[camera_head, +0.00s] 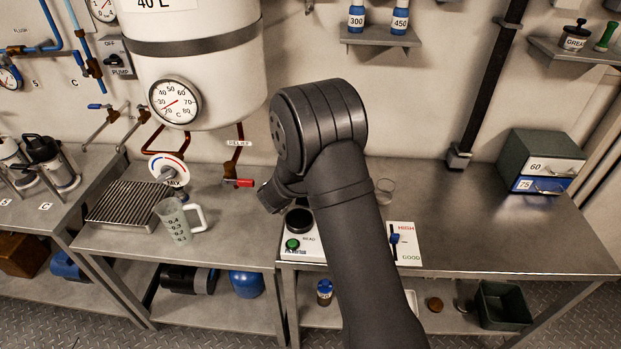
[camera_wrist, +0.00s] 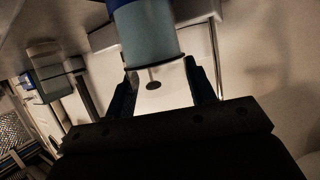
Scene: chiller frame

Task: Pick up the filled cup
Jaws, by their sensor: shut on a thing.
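In the wrist view my gripper (camera_wrist: 160,75) has its two dark fingers closed on a pale blue-grey cylinder with a dark blue band, which I take to be the cup (camera_wrist: 150,32). It reaches past the top edge of that view, so its far end and contents are not visible. In the head view my gripper and what it holds are hidden behind my dark arm. A small clear glass (camera_head: 385,190) stands on the bench just right of my arm. I cannot tell whether it holds anything.
A frosted measuring jug (camera_head: 176,221) stands on the left bench beside a drain grate (camera_head: 122,203). A white plate with a green button (camera_head: 292,244) and a slider panel (camera_head: 404,243) flank my arm. Boxes (camera_head: 540,158) stand at the right; bench before them is clear.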

